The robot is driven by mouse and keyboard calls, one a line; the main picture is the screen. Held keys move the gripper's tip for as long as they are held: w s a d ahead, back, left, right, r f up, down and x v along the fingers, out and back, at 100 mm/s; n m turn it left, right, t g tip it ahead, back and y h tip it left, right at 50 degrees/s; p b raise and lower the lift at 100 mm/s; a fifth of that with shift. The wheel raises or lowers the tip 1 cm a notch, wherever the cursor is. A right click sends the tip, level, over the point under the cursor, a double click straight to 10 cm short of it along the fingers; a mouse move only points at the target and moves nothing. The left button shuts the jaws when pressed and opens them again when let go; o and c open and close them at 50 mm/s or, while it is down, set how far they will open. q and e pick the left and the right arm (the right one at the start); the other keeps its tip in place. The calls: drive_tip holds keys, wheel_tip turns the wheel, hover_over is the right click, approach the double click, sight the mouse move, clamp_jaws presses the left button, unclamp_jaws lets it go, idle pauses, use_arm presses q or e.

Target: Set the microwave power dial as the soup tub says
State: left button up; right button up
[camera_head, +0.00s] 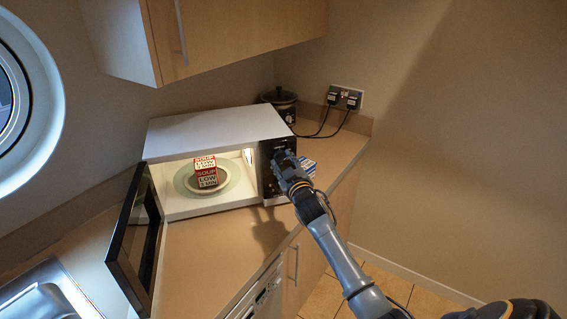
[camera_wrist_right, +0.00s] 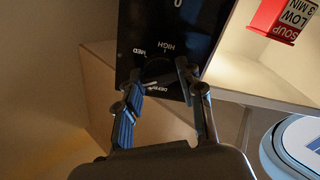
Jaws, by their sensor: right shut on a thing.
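The white microwave (camera_head: 215,128) stands on the counter with its dark door open to the left. Inside, the red and white soup tub (camera_head: 206,172) reads "SOUP LOW 3 MIN"; the tub (camera_wrist_right: 285,18) also shows in the right wrist view. The black control panel (camera_wrist_right: 140,25) is on the microwave's right. My right gripper (camera_head: 282,158) is at this panel, its fingers on both sides of the dark power dial (camera_wrist_right: 157,70), shut on it. "HIGH" and other, partly hidden words surround the dial upside down in the wrist view. The dial's exact setting is hard to read. My left gripper is out of view.
A dark slow cooker (camera_head: 279,101) stands behind the microwave, near plugged wall sockets (camera_head: 345,97). A small blue and white item (camera_head: 308,166) sits right of the panel. The open door (camera_head: 137,243) sticks out over the counter; a sink (camera_head: 45,295) is at lower left.

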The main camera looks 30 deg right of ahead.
drive_tip(key=o, duration=1.2)
drive_tip(key=v, duration=1.2)
